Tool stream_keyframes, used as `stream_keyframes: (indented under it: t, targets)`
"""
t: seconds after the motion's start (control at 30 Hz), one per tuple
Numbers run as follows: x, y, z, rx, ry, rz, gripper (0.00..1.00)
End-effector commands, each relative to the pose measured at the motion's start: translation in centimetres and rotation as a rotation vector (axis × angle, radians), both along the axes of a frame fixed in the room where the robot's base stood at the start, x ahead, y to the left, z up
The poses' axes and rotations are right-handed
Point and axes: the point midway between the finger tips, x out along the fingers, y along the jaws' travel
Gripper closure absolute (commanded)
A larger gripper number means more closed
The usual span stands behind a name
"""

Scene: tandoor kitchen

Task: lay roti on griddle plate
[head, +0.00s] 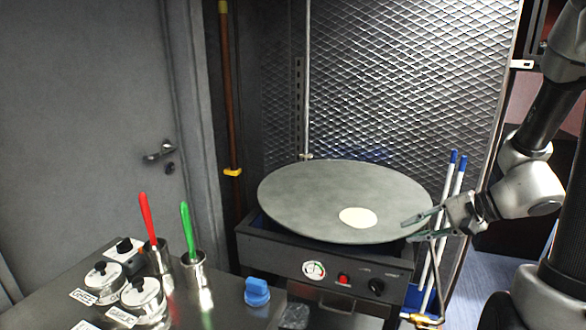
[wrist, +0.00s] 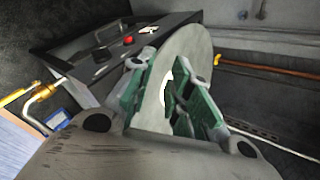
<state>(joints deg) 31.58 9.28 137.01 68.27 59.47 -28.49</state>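The roti (head: 358,217) is a small pale disc lying flat on the large round grey griddle plate (head: 310,190), near its front right edge. My gripper (head: 413,229) is at the plate's right rim, to the right of the roti and apart from it. Its green fingers are spread with nothing held between them. In the wrist view, the roti (wrist: 167,88) shows partly between the open fingers, against the plate (wrist: 180,60); the fingers hide some of it.
The plate sits on a black unit with a dial, red button and knob (head: 376,287). Left are lidded pots (head: 142,294), holders with a red (head: 147,217) and a green utensil (head: 188,228), and a blue item (head: 257,291). White-blue poles (head: 446,200) stand right, behind my gripper.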

Motion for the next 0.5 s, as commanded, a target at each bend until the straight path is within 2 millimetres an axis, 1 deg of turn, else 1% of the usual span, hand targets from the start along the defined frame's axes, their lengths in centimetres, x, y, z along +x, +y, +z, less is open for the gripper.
stream_keyframes:
  t: [0.03, 0.1, 0.17, 0.2, 0.27, 0.3, 0.33, 0.4, 0.5]
  targets:
    - [-2.4, 0.0, 0.2, -0.059, 0.046, 0.071, 0.8]
    - [-5.9, -0.6, 0.4, -0.165, 0.116, 0.172, 0.8]
    - [-8.5, -1.5, 1.0, -0.281, 0.155, 0.26, 0.8]
    - [-9.9, -2.4, 1.5, -0.366, 0.17, 0.311, 0.8]
    - [-11.5, -3.7, 2.5, -0.491, 0.178, 0.381, 0.8]
    - [-12.3, -4.6, 3.3, -0.575, 0.173, 0.421, 0.8]
    - [-12.8, -5.2, 3.9, -0.637, 0.163, 0.45, 0.8]
    - [-13.5, -6.5, 5.7, -0.777, 0.125, 0.509, 0.8]
    - [-14.0, -7.5, 8.2, -0.95, 0.037, 0.587, 0.8]
